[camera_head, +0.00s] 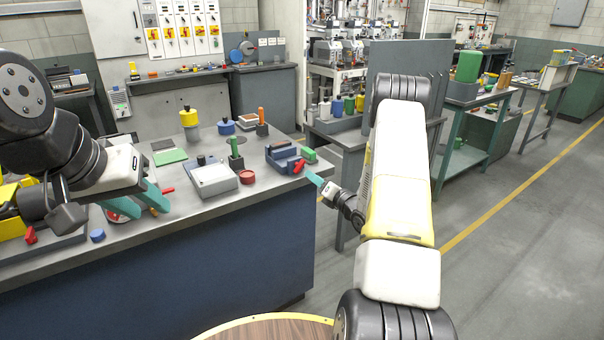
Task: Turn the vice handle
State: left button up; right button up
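The vice (281,157) is a dark blue-grey block near the right end of the grey workbench. Its red handle (299,166) sticks out at the front, on the side facing my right gripper. My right gripper (313,178) reaches in from the right, with its teal fingertip close to the red handle. Whether it touches the handle, and whether its fingers are open, cannot be made out. My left gripper (140,200) is over the left part of the bench, well away from the vice, with its two teal fingers apart and nothing seen between them.
A white-topped box (213,180), a red round piece (246,177) and a green-handled tool (235,150) stand left of the vice. An orange-handled piece (262,123) stands behind. Open floor (510,235) lies at the right.

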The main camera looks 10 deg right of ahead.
aim_at(301, 168)
jog(key=shift+c, duration=0.3)
jog(key=n, duration=2.3)
jog(key=w+n, duration=0.1)
jog(key=n, duration=1.1)
jog(key=shift+a, duration=0.15)
jog(key=shift+x, duration=3.5)
